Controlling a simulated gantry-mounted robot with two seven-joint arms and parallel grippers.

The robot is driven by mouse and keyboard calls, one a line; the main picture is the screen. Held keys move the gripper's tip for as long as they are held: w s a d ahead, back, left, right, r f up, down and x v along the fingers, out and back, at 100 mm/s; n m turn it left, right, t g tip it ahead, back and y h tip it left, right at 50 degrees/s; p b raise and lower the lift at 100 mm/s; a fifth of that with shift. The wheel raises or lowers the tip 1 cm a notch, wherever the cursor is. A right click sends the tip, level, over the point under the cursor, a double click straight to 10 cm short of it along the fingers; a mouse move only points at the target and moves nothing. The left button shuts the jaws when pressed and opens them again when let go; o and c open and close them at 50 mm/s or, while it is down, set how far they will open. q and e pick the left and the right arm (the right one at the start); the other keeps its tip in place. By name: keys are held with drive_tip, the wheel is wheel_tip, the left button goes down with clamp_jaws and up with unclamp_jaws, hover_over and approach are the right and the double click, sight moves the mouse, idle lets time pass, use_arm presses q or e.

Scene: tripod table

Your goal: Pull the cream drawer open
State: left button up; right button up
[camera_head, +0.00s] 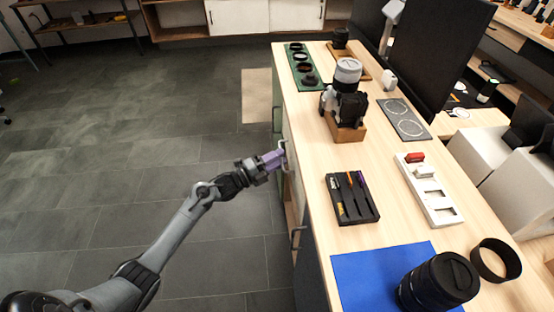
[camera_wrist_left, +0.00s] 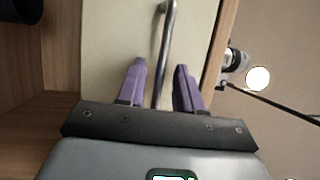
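The cream drawer front (camera_wrist_left: 108,42) fills the middle of the left wrist view, with a slim grey metal bar handle (camera_wrist_left: 167,45) on it. In the head view the drawer front is on the counter's left side, seen almost edge-on, and looks close to flush. My left gripper (camera_head: 279,157) is at that side, at the handle. In the left wrist view the purple fingers of my left gripper (camera_wrist_left: 160,88) are apart, with the handle bar between them and gaps on both sides. My right gripper is not in view.
The wooden counter (camera_head: 305,135) carries a camera (camera_head: 345,98), a black pen tray (camera_head: 351,198), a blue mat (camera_head: 350,280) and a large lens (camera_head: 438,283). Another handle (camera_head: 297,238) is on the nearer front. The tiled floor (camera_head: 150,160) left of the counter is clear.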

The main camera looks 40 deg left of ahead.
use_arm(q)
clamp_jaws()
idle(1.3)
